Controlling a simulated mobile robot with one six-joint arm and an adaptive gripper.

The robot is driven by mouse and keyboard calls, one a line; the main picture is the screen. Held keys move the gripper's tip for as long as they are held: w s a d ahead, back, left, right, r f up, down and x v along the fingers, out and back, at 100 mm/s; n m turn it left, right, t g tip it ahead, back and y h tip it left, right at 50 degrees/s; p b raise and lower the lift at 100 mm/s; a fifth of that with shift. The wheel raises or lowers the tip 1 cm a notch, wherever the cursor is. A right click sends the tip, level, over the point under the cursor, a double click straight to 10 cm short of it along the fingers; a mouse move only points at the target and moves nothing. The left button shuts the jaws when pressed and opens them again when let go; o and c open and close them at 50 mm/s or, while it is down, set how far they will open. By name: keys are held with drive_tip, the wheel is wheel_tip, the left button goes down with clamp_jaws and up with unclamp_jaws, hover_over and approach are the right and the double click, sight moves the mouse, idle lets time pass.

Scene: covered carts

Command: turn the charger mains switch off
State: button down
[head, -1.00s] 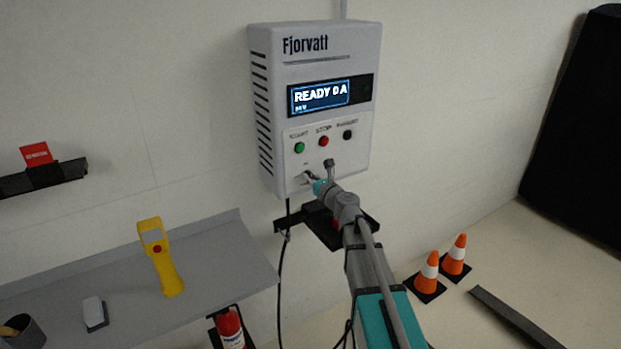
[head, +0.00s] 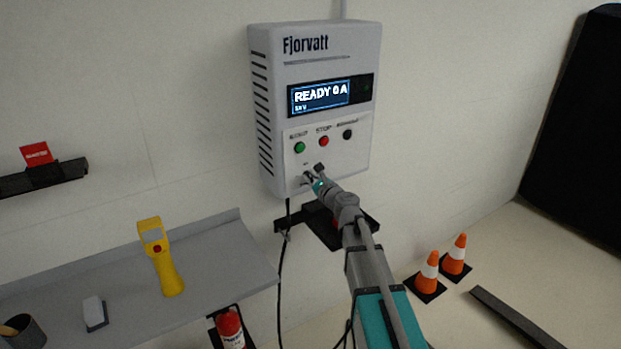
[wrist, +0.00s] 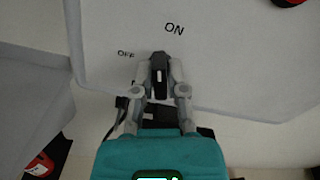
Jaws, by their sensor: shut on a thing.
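The grey charger (head: 314,108) hangs on the wall in the head view. Its lit display (head: 322,95) reads "READY 0 A". My gripper (head: 307,179) is at the lower part of its front face, below the coloured buttons. In the wrist view my gripper (wrist: 160,74) is shut on a black switch knob (wrist: 159,66) with a white mark. The ON label (wrist: 174,28) is above the knob and slightly right; the OFF label (wrist: 126,54) is up and left. The knob's top end points upward in the picture, between the two labels. The fingers partly hide the knob.
START (head: 299,147) and STOP (head: 324,141) buttons sit above my gripper. A black cable (head: 282,270) hangs from the charger. A grey shelf (head: 215,262) at left holds a yellow handheld device (head: 161,258). Orange cones (head: 428,275) stand on the floor at right.

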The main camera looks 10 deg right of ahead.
drive_tip(key=n, duration=0.7)
drive_tip(key=shift+s+a, duration=0.1)
drive_tip(key=n, duration=0.6)
drive_tip(key=shift+f+n, duration=0.2)
drive_tip(key=shift+n, duration=0.1)
drive_tip(key=c, duration=0.7)
unclamp_jaws()
drive_tip(key=shift+s, duration=0.1)
drive_tip(key=v, duration=1.1)
drive_tip(key=shift+s+r, duration=0.1)
drive_tip(key=shift+s, duration=0.25)
